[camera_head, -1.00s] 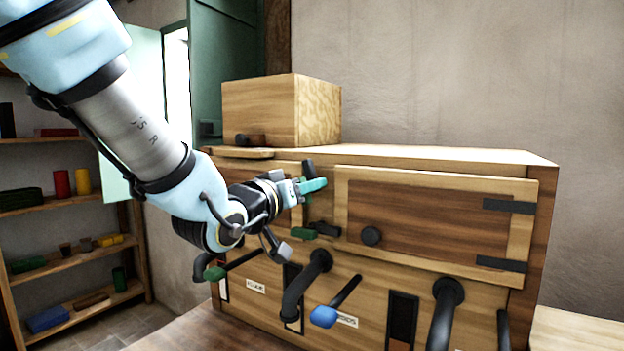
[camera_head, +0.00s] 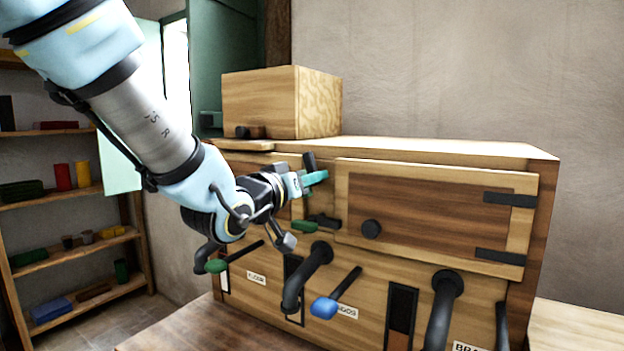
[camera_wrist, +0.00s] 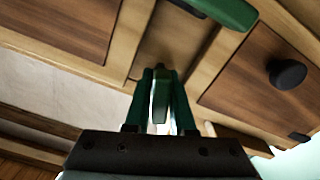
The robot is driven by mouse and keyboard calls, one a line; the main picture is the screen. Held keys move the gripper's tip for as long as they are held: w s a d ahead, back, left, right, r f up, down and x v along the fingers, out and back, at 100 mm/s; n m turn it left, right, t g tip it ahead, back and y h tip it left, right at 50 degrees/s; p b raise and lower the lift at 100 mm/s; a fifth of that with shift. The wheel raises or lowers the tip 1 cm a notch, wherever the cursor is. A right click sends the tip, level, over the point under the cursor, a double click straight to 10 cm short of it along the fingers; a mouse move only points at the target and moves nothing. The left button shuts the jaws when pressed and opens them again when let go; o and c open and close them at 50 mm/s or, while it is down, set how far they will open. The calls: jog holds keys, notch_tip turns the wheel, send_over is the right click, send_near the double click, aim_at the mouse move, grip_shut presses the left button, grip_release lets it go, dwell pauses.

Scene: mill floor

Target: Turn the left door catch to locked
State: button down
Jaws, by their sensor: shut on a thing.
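The wooden cabinet (camera_head: 400,150) has a right door (camera_head: 425,215) with a black knob. Two catches sit on the strip left of this door. The upper catch (camera_head: 309,160) shows a black end pointing up. The lower catch (camera_head: 325,221) lies roughly level, with a green handle (camera_head: 305,227) at its left. My gripper (camera_head: 316,177) is at the upper catch, its green fingers shut on a green handle (camera_wrist: 160,95) in the wrist view. The fingers and wrist hide much of that catch and the left door. I cannot tell which catch belongs to the left door.
A wooden box (camera_head: 262,105) stands on the cabinet. Below the doors, black curved pipes (camera_head: 307,275) and levers with a green (camera_head: 215,266) and a blue grip (camera_head: 323,308) stick out close under my arm. Shelves (camera_head: 65,255) stand at left.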

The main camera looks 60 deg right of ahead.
jog(key=shift+w+n, duration=0.1)
jog(key=shift+n, duration=0.2)
jog(key=n+b, duration=0.1)
jog(key=n, duration=0.1)
jog(key=shift+f+n+b, duration=0.1)
jog(key=shift+n+b, duration=0.2)
jog(key=shift+b, duration=0.05)
jog(key=n, duration=0.3)
jog(key=shift+w+n+b, duration=0.1)
jog(key=shift+n+b, duration=0.2)
jog(key=shift+n, duration=0.1)
jog(key=n, duration=0.3)
jog(key=shift+f+n+p, duration=0.15)
jog(key=shift+n+p, duration=0.4)
jog(key=shift+n, duration=1.45)
jog(key=c, duration=1.1)
grip_release()
